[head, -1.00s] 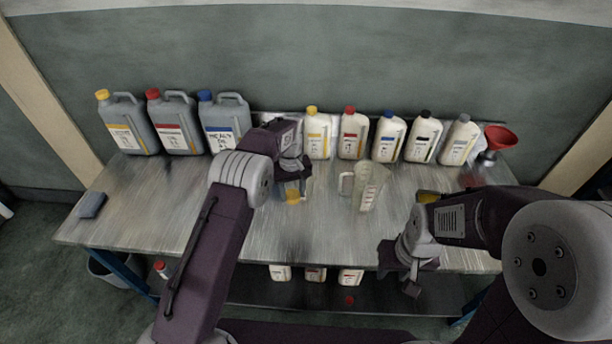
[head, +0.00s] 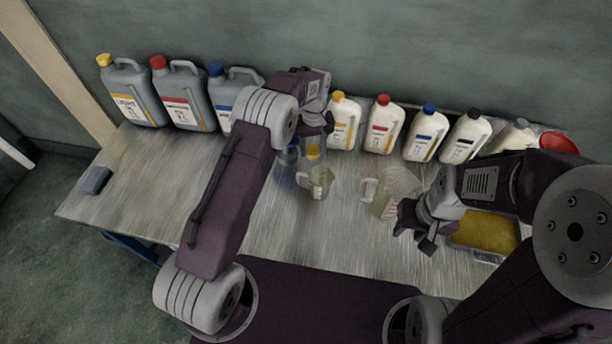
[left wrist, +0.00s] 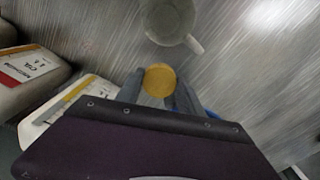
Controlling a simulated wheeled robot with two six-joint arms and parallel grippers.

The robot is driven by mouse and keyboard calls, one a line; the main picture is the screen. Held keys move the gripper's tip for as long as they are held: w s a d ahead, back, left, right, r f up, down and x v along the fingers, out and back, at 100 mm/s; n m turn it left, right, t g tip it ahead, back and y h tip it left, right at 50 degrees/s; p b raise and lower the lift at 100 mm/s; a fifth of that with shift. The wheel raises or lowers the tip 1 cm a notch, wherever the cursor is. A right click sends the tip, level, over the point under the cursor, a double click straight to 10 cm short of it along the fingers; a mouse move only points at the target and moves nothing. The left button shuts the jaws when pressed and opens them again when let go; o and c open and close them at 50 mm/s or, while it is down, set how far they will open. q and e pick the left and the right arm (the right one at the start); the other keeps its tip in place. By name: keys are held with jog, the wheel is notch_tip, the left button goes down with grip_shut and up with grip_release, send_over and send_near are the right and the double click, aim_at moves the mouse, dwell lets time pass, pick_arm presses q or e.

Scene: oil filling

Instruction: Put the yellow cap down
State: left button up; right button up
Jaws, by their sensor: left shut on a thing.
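The yellow cap (head: 313,151) is held at the tips of my left gripper (head: 312,140) in the head view. It shows as a round yellow disc (left wrist: 160,80) between the two fingers in the left wrist view. The gripper is shut on it, near the white bottles, behind a small clear jug (head: 318,183). How far the cap is above the table (head: 170,180) I cannot tell. My right gripper (head: 415,238) appears open and empty, over the table at the right, in front of a larger clear jug (head: 398,188).
Grey canisters (head: 135,92) stand at the back left and several white bottles (head: 383,128) at the back right. A tray of yellow sponge-like material (head: 485,232) lies right of my right gripper. A dark block (head: 96,181) lies at the left edge. The table's left middle is clear.

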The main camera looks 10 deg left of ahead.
pick_arm(q)
jog(key=p, duration=0.2)
send_over(286, 184)
notch_tip(286, 184, down, 6)
jog(key=shift+s+f, duration=0.1)
notch_tip(286, 184, down, 4)
jog(key=shift+r+p, duration=0.15)
jog(key=shift+p, duration=0.3)
jog(key=shift+f, duration=0.2)
jog(key=shift+f, duration=0.1)
jog(key=shift+f+b, duration=0.25)
jog(key=shift+b, duration=0.15)
jog(key=o, duration=1.3)
